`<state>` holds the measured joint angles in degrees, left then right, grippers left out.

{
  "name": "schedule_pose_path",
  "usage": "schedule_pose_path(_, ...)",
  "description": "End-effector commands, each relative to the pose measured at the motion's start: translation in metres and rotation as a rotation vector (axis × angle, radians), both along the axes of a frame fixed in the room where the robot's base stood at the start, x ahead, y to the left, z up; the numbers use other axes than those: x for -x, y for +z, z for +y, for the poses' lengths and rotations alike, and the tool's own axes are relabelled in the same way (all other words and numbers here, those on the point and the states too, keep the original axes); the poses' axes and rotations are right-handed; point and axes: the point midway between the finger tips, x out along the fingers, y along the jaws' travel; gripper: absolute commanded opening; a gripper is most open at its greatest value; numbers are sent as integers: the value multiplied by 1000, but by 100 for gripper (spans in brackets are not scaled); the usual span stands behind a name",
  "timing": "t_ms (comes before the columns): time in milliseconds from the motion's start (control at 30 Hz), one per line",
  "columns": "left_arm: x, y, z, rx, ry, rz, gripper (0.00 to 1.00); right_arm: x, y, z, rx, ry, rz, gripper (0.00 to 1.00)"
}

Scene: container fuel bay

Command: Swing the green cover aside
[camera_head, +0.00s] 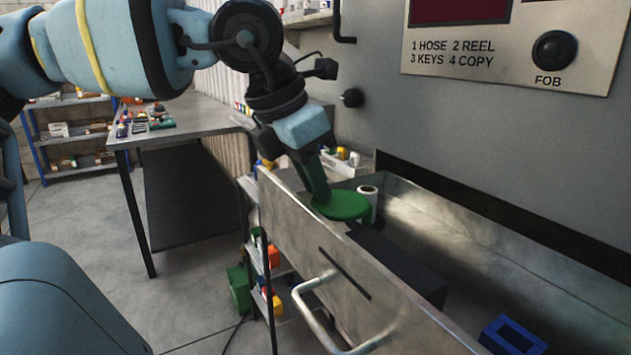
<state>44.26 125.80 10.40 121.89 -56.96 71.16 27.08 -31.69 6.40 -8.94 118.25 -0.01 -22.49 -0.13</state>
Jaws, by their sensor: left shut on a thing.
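The green cover (343,206) is a flat round disc at the far left end of the open metal drawer (290,222), by the top edge of its front panel. My left gripper (318,190) reaches down to it from above and is shut on it at its left side. The fingers and the arm hide part of the cover, and what lies under it cannot be seen. My right gripper is not in view.
A white roll (367,200) stands close behind the cover. A blue block (512,335) lies in the drawer at the lower right. A bar handle (318,318) sticks out of the drawer front. A grey panel (510,110) rises behind; a workbench (185,127) stands left.

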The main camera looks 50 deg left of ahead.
Motion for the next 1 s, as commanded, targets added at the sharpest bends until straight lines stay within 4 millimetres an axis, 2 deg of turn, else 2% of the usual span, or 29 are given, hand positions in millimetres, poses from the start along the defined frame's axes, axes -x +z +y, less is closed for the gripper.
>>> schedule_pose_path(433,0,1,-1,1,10,-1,0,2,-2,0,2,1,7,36)
schedule_pose_path(467,1,1,-1,1,10,-1,19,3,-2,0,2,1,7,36)
schedule_pose_path(600,1,1,-1,1,9,-1,37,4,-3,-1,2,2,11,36)
schedule_pose_path(867,1,1,0,1,9,0,38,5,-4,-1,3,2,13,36)
schedule_pose_path(1000,3,9,0,1,9,-4,38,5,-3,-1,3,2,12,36)
